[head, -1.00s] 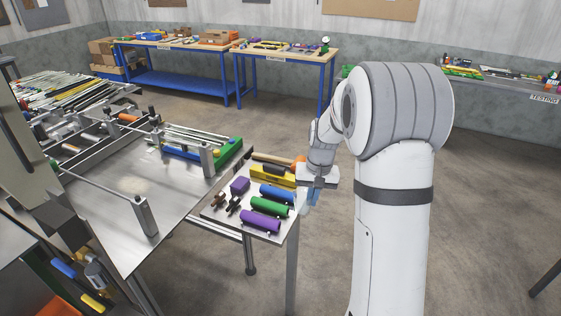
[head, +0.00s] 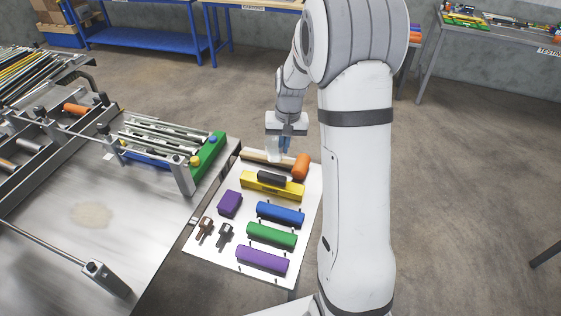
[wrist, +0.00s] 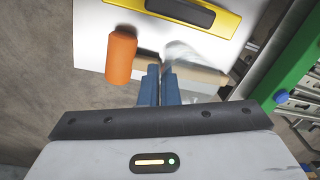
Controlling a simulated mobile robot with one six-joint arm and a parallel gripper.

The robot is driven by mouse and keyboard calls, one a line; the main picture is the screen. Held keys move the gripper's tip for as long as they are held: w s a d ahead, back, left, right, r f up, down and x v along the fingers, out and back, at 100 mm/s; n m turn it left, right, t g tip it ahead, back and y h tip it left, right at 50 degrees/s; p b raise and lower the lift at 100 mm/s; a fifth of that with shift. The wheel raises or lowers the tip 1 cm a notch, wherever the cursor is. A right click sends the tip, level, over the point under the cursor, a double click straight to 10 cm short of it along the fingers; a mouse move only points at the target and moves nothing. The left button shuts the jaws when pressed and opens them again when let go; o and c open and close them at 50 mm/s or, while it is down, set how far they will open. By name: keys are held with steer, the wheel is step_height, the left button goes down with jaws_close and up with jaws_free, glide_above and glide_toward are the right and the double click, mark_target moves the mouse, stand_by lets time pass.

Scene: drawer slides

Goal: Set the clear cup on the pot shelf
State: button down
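A clear, see-through shape, which I take as the clear cup (head: 273,149), is at the fingertips of my gripper (head: 286,143) in the head view, over the far edge of the white board. In the wrist view the cup (wrist: 185,53) is a faint, pale form just beyond and to the right of the fingertips. The blue fingers of my gripper (wrist: 161,70) are close together there, with a thin gap at the cup's near side; they appear shut on its wall. The cup's outline is hard to make out. I cannot identify a pot shelf in either view.
The white board (head: 208,245) holds an orange-headed mallet (head: 300,166), a yellow level (head: 258,189), a purple block (head: 230,203) and blue, green and purple cylinders. Left is a metal table (head: 150,215) with a green-ended rail fixture (head: 208,155). Blue benches (head: 150,45) stand behind.

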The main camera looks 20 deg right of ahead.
mark_target(285, 164)
steer(key=f+p, duration=0.1)
steer(key=f, duration=0.7)
steer(key=shift+d+p, duration=0.2)
steer(key=shift+p, duration=0.1)
steer(key=shift+s, duration=0.1)
steer(key=shift+f, duration=0.1)
steer(key=c, duration=2.1)
jaws_free()
steer(key=shift+o, duration=0.8)
